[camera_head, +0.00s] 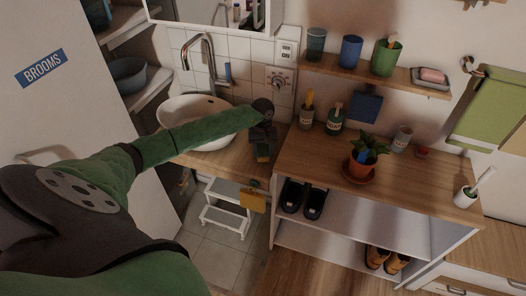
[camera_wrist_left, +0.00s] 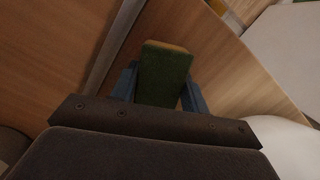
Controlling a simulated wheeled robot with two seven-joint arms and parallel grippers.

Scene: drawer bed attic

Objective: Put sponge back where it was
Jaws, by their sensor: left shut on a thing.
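The sponge (camera_wrist_left: 165,75) is a block with a dark green face and a tan-yellow edge. In the left wrist view it stands between the two blue fingers of my left gripper (camera_wrist_left: 160,88), which is shut on it. In the head view my left gripper (camera_head: 263,145) points down over the wooden counter, just right of the round white sink (camera_head: 205,112). The sponge is small and mostly hidden there, so I cannot tell whether it touches the counter. My right gripper is not in view.
A wooden cabinet top to the right holds a potted plant (camera_head: 364,155), a green bottle (camera_head: 335,122) and several cups. A wall shelf (camera_head: 345,73) above carries cups and a soap dish (camera_head: 430,80). A yellow item (camera_head: 252,200) hangs below the counter, near a white step stool (camera_head: 228,213).

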